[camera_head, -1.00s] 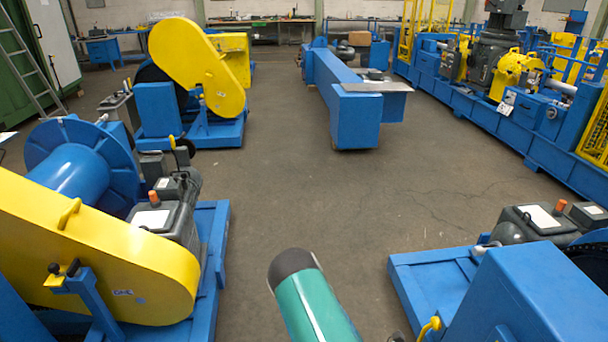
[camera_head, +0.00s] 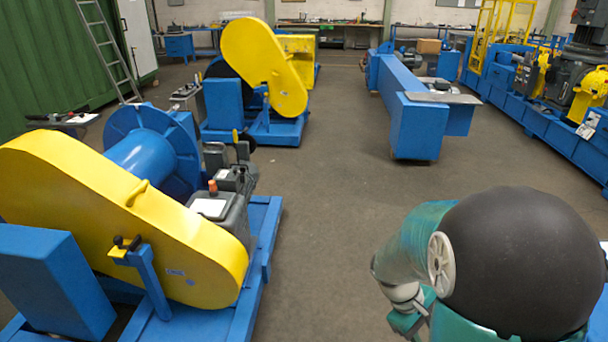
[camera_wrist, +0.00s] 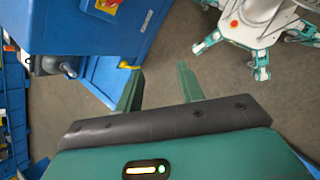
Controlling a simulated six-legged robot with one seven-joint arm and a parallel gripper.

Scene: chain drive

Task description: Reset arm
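My gripper (camera_wrist: 161,80) shows in the wrist view with its two green fingers apart and nothing between them. Bare grey-brown floor lies beyond the fingertips. A blue machine housing (camera_wrist: 90,35) is close beyond the left finger; I cannot tell whether they touch. My own white body and teal legs show at the upper right of the wrist view. In the head view my arm is bent at the lower right, with a large black rounded joint and teal links. My gripper is hidden there.
A chain drive with a yellow guard (camera_head: 120,215) on a blue base stands at left. A second yellow-guarded machine (camera_head: 265,65) stands behind it. A long blue beam (camera_head: 420,125) and a blue machine line (camera_head: 540,115) are at right. The middle floor (camera_head: 330,210) is clear.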

